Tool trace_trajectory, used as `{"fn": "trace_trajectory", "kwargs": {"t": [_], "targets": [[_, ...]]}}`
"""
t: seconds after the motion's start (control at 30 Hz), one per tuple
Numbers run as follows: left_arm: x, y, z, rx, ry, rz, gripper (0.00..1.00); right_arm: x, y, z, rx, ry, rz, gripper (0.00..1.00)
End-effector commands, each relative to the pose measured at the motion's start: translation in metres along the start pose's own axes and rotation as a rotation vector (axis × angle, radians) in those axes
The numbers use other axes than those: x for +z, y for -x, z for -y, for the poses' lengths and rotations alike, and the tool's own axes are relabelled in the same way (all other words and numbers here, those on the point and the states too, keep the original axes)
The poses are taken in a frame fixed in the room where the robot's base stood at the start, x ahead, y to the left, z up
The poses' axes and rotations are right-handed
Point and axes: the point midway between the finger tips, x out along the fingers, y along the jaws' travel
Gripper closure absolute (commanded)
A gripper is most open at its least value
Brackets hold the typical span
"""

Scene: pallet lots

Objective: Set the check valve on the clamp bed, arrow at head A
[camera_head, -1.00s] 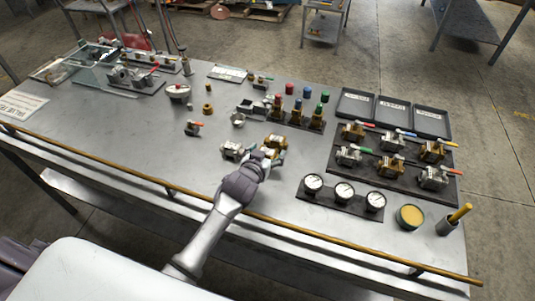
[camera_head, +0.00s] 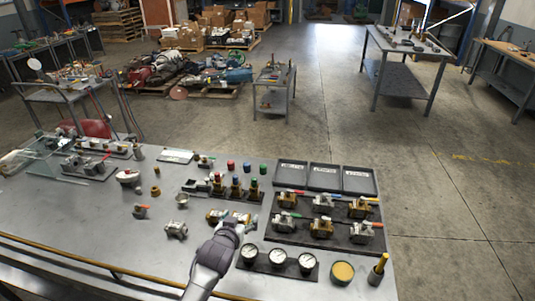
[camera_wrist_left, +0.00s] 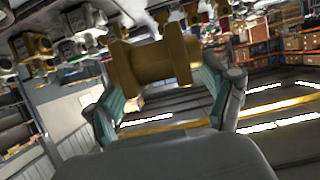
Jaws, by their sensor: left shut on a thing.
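My left gripper (camera_head: 231,226) is over the front middle of the grey workbench. In the left wrist view its teal-padded fingers (camera_wrist_left: 160,95) are shut on a brass valve body (camera_wrist_left: 155,62) with flanged ends. In the head view the held brass valve (camera_head: 240,217) is mostly hidden by the gripper. No arrow can be read on it. A metal fixture with a red handle (camera_head: 89,165) stands at the bench's left end; I cannot tell whether it is the clamp bed, and no head A label is legible. My right gripper is not in view.
A silver valve (camera_head: 176,229) lies left of the gripper. Three gauges (camera_head: 277,258) sit on a plate to its right, and several lever valves (camera_head: 322,226) stand on a dark board behind them. Three black trays (camera_head: 325,177) lie at the back. A yellow rail (camera_head: 90,269) runs along the front edge.

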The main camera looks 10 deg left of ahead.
Motion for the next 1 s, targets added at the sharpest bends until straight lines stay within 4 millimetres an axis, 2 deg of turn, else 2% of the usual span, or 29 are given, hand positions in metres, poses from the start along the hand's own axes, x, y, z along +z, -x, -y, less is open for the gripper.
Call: {"fn": "trace_trajectory", "kwargs": {"t": [0.17,0.27,0.37,0.5,0.7,0.83,1.0], "targets": [[0.0,0.007,-0.001,-0.002,-0.001,-0.006,0.71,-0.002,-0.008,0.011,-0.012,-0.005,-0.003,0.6],[0.001,0.022,-0.002,-0.006,-0.003,-0.009,0.71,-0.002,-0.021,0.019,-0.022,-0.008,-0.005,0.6],[0.001,0.047,-0.003,-0.012,-0.003,-0.012,0.71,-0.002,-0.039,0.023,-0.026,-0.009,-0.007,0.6],[0.001,0.093,-0.003,-0.02,-0.002,-0.01,0.71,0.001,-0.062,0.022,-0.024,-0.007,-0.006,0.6],[0.0,0.154,-0.001,-0.027,0.005,-0.006,0.71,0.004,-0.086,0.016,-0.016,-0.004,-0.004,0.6],[-0.001,0.18,0.001,-0.028,0.01,-0.005,0.71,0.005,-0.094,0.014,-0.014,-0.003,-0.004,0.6],[-0.003,0.194,0.002,-0.028,0.012,-0.003,0.71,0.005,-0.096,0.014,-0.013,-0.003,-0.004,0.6]]}}
